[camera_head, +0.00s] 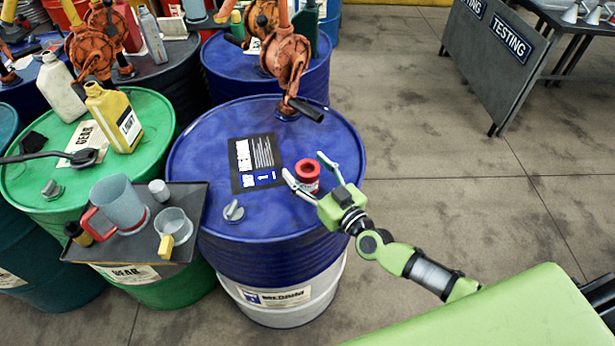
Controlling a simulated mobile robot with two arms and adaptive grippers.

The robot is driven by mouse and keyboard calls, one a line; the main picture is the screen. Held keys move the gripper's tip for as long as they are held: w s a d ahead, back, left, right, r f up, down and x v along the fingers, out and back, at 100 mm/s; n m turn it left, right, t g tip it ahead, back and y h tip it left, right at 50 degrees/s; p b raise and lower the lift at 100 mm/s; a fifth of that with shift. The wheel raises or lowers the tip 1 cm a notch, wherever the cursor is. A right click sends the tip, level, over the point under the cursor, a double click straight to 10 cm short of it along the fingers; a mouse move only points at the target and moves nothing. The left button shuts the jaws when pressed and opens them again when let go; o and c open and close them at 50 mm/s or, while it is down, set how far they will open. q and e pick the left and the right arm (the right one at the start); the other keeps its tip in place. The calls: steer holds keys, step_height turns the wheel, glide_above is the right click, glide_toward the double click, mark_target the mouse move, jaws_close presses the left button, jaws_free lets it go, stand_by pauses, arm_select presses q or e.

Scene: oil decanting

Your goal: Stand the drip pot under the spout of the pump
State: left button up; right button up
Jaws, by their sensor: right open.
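A small round red pot (308,170) with a dark opening and a pale band, apparently the drip pot, stands upright on the blue drum's lid (280,216). My right gripper (305,172) is open, with its fingers on either side of the pot; I cannot tell whether they touch it. An orange hand pump (287,58) with a black-gripped crank rises at the back of the same drum. Its spout cannot be made out clearly. My left gripper is out of view.
A black-and-white label (256,163) and a grey cap (233,211) are on the lid. A dark tray (188,250) to the left holds a jug (120,203) and a yellow-handled cup (173,226). More drums and pumps crowd the back left.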

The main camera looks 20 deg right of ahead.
steer(key=c, duration=1.4)
steer(key=shift+c, duration=0.7)
steer(key=shift+r, duration=0.15)
